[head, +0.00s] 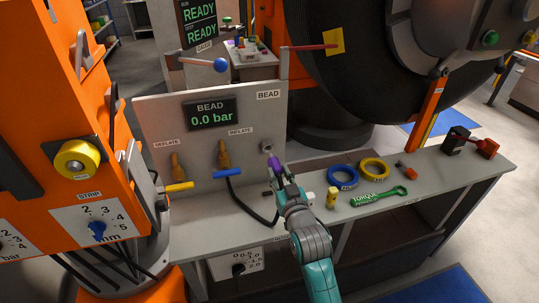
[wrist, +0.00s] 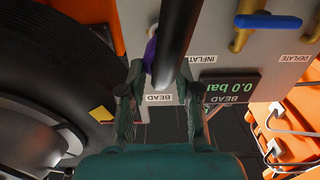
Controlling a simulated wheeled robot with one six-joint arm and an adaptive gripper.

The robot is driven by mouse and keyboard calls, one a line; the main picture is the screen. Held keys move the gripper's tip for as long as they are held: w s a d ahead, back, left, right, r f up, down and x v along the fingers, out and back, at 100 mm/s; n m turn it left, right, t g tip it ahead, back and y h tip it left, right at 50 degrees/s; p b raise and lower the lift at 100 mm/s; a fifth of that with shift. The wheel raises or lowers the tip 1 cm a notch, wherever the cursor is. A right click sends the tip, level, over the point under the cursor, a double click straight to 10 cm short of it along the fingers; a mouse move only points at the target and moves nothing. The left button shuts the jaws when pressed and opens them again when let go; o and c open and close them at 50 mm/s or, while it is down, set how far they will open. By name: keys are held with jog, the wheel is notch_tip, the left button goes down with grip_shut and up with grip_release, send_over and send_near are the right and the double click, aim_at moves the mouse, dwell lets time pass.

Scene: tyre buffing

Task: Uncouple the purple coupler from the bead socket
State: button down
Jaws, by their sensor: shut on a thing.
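The purple coupler (head: 275,164) is between the fingers of my gripper (head: 279,182), in front of the grey bead panel. In the wrist view the purple coupler (wrist: 150,54) shows partly beside the dark hose, between the fingers of my gripper (wrist: 154,90), which is shut on it. The bead socket (head: 267,146) is on the panel's lower right, just above the coupler's upper end. I cannot tell whether the two touch. The black hose (head: 240,204) loops from near my gripper to below the blue inflate valve. In the wrist view the hose (wrist: 176,38) hides part of the coupler.
The bead panel (head: 160,112) has a display reading 0.0 bar and yellow and blue valve handles. On the bench right of my gripper are a yellow cylinder (head: 332,198), blue ring (head: 342,175), yellow ring (head: 374,168) and green torque wrench (head: 378,196). A large tyre stands behind.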

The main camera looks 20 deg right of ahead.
jog(key=shift+s, duration=0.2)
jog(key=s+r, duration=0.3)
jog(key=s, duration=0.3)
dwell(0.6)
jog(key=shift+w+f, duration=0.1)
